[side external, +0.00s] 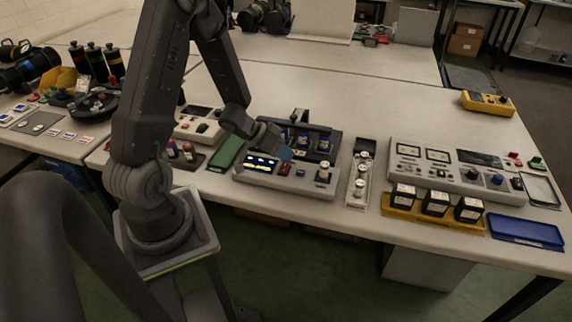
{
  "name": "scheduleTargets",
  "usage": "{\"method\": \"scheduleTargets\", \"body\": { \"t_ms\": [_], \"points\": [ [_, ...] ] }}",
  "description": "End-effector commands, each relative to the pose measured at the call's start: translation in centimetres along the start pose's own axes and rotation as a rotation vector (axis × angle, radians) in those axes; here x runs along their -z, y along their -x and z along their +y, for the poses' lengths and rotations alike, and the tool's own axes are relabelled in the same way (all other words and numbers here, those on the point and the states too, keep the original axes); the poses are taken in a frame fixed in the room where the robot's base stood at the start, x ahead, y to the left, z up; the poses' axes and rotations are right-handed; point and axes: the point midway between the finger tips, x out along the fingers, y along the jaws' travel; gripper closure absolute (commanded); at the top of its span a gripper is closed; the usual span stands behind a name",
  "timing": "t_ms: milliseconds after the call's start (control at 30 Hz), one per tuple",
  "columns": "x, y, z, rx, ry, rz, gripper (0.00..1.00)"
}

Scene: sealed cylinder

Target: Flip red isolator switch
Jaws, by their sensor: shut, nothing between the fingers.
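A grey control unit (262,180) stands near the front edge of the table, with a lit display on its left. A small red switch (283,169) sits on its front panel, right of the display. Whether the switch is on or off is too small to tell. My gripper (287,154) is shut and empty, just above and behind the red switch. It partly covers the rear of the unit. I cannot tell whether it touches the unit.
Blue-labelled items sit in a dark rack (325,143) behind the unit. A narrow tray (353,196) with round parts stands to the right. Further right are a larger console (450,172), a yellow holder (432,217) with black boxes, and a blue tray (525,231).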

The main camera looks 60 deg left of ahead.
Motion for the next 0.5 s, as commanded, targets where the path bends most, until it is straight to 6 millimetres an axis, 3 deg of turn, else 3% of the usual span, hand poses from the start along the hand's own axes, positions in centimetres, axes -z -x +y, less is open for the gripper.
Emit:
{"method": "scheduleTargets", "body": {
  "t_ms": [500],
  "points": [
    [-0.39, -0.47, -0.35, 0.000, 0.001, -0.001, 1.00]
  ]
}}
